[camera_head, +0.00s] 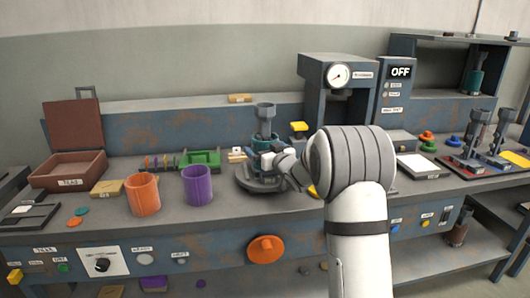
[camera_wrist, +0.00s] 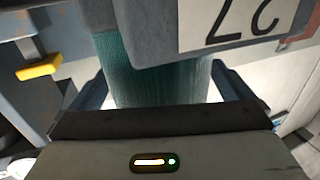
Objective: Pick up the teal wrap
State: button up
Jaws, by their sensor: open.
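The teal wrap (camera_head: 264,141) is around the lower part of a grey shell (camera_head: 265,113) that stands upright on a round grey base (camera_head: 250,180). In the wrist view the teal wrap (camera_wrist: 155,82) looks ribbed and lies between the two dark fingers of my gripper (camera_wrist: 160,90). The fingers are open, one on each side of it, with light gaps showing near them. A grey body with a white label reading 27 (camera_wrist: 232,22) covers its upper part there. In the head view my gripper (camera_head: 268,158) is at the wrap, partly hidden by my wrist.
An orange cup (camera_head: 143,194) and a purple cup (camera_head: 198,185) stand to the left. A press with a gauge (camera_head: 338,76) rises behind my arm. A yellow block (camera_head: 299,128) is close behind the shell. Another teal-wrapped shell (camera_head: 474,82) stands on the right shelf.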

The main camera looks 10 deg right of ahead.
jog(key=shift+c, duration=0.2)
jog(key=c, duration=1)
jog(key=shift+o, duration=0.2)
